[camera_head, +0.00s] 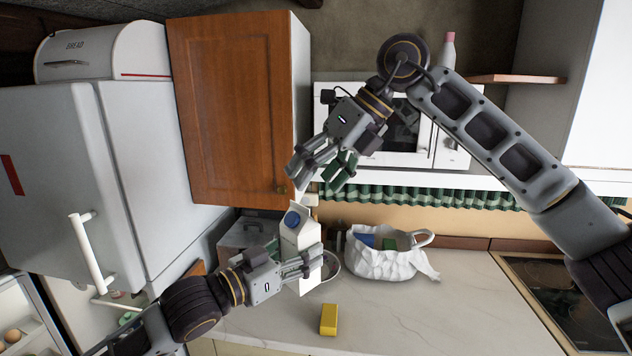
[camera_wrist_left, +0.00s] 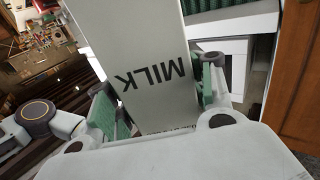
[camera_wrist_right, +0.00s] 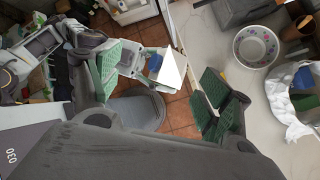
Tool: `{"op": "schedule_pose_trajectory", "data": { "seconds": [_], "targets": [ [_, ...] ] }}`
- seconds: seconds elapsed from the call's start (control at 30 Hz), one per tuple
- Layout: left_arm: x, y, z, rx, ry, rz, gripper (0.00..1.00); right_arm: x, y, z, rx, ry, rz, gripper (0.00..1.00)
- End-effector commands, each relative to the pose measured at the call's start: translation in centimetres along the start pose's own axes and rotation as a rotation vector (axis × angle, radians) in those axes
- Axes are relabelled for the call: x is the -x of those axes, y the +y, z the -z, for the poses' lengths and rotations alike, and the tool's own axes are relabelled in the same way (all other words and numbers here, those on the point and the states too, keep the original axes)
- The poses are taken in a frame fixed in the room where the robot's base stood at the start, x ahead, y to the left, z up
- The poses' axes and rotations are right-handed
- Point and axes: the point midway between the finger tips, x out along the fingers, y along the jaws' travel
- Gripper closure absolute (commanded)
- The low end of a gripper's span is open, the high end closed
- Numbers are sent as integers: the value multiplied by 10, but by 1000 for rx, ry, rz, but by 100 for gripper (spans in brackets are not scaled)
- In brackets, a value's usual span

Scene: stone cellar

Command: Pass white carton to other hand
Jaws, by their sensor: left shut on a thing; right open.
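The white milk carton (camera_head: 300,236) has a blue cap and stands roughly upright, slightly tilted, above the counter. My left gripper (camera_head: 312,262) is shut on its lower part. In the left wrist view the carton (camera_wrist_left: 140,65) shows the word MILK between the green finger pads of my left gripper (camera_wrist_left: 160,100). My right gripper (camera_head: 322,178) is above the carton, open and empty, its fingers pointing down and left. In the right wrist view the carton's white top (camera_wrist_right: 172,68) shows beyond and between the open fingers of my right gripper (camera_wrist_right: 160,85), apart from them.
A white bag (camera_head: 385,262) with items stands on the counter (camera_head: 400,315) to the right. A yellow block (camera_head: 328,319) lies near the front edge. A patterned bowl (camera_wrist_right: 256,46) is behind the carton. A wooden cabinet door (camera_head: 235,110) hangs close left of my right gripper.

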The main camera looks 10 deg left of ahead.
Motion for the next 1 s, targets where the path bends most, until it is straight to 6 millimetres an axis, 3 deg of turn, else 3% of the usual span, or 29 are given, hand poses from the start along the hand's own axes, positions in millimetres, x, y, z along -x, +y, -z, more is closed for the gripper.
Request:
{"op": "schedule_pose_trajectory", "data": {
  "seconds": [0.43,1.0],
  "targets": [
    [0,0,2,-2,4,-1,94,-2,16,14,74,114,311,21],
    [0,0,2,-2,4,-1,94,-3,16,16,79,124,345,21]
  ]
}}
